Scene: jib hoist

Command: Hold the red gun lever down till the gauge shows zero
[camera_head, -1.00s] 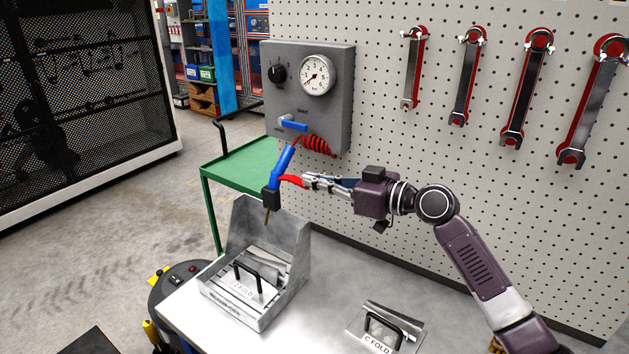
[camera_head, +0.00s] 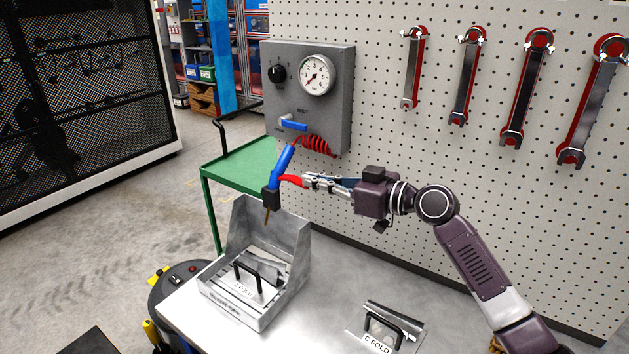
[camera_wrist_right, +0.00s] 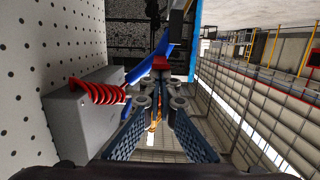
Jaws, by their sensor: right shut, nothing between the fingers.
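The blue air gun (camera_head: 283,165) hangs nose down below the grey panel (camera_head: 339,99), above the metal bin. Its red lever (camera_head: 292,181) sticks out to the right. My right gripper (camera_head: 308,181) is shut with its fingertips at the lever's end, apparently touching it. In the right wrist view the gripper (camera_wrist_right: 161,97) points at the red lever (camera_wrist_right: 161,63), with the blue gun (camera_wrist_right: 152,66) beyond. The round gauge (camera_head: 317,75) is on the panel; its needle seems to point to the lower left, but its reading is too small to tell. My left gripper is not in view.
A red coiled hose (camera_head: 319,146) and blue valve handle (camera_head: 293,125) sit on the panel. A metal bin (camera_head: 297,243) stands on the bench below. A "C FOLD" holder (camera_head: 377,343) lies to the right. Large wrenches (camera_head: 466,78) hang on the pegboard.

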